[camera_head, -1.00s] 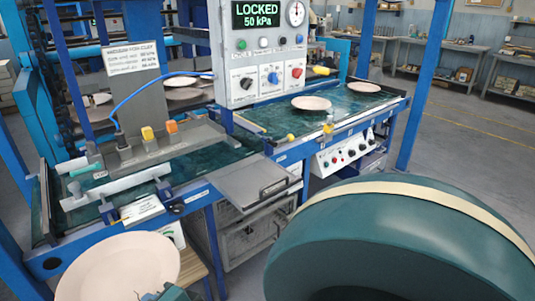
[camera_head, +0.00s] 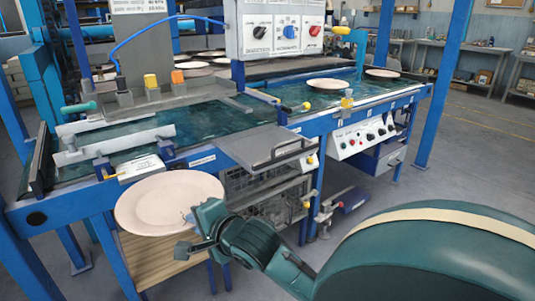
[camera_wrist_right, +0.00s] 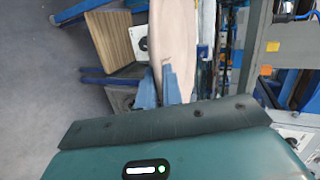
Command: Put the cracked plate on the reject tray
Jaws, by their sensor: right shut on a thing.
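A pale pinkish round plate (camera_head: 165,203) is held roughly level in front of the dryer's left part, above a slatted wooden surface. My right gripper (camera_head: 196,222) is shut on its near right rim. In the right wrist view the plate (camera_wrist_right: 174,35) shows nearly edge-on between the two blue fingers (camera_wrist_right: 172,86). No tray is clearly marked as the reject tray; the slatted wooden surface (camera_head: 160,262) lies below the plate, and a grey metal tray with a handle (camera_head: 262,146) juts from the dryer's front. My left gripper is out of view.
Other plates lie on the green belt (camera_head: 326,83) and at its far end (camera_head: 382,73); several more sit behind. A control box (camera_head: 285,28) stands over the belt. A blue post (camera_head: 445,80) rises at right. The grey floor is open at right.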

